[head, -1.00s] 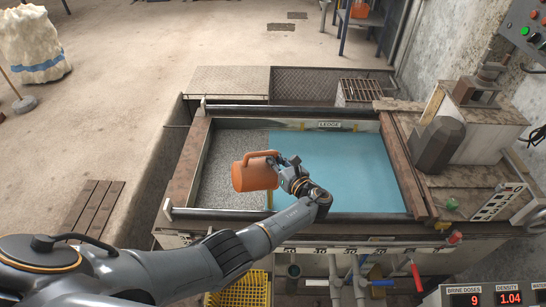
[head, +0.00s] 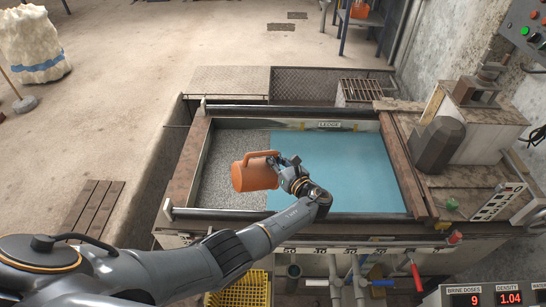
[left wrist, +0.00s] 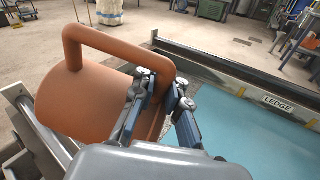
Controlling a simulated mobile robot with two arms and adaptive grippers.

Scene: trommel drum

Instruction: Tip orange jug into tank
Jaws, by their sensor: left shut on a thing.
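My left gripper (head: 290,172) is shut on the jug's right end. In the left wrist view the jug (left wrist: 85,105) fills the left side, its handle on top, and the gripper's fingers (left wrist: 160,95) close on it. The tank (head: 345,165) has blue liquid on the right and grey gravel-like material (head: 218,165) on the left, under the jug. The jug's inside is hidden. My right gripper is not in view.
A "LEDGE" label (head: 329,125) marks the tank's far wall. Brown beams (head: 186,165) border the tank's sides. A grey machine (head: 438,143) stands at the right. Displays (head: 485,297) read brine doses 9 and density 1.04. Open floor lies at the left.

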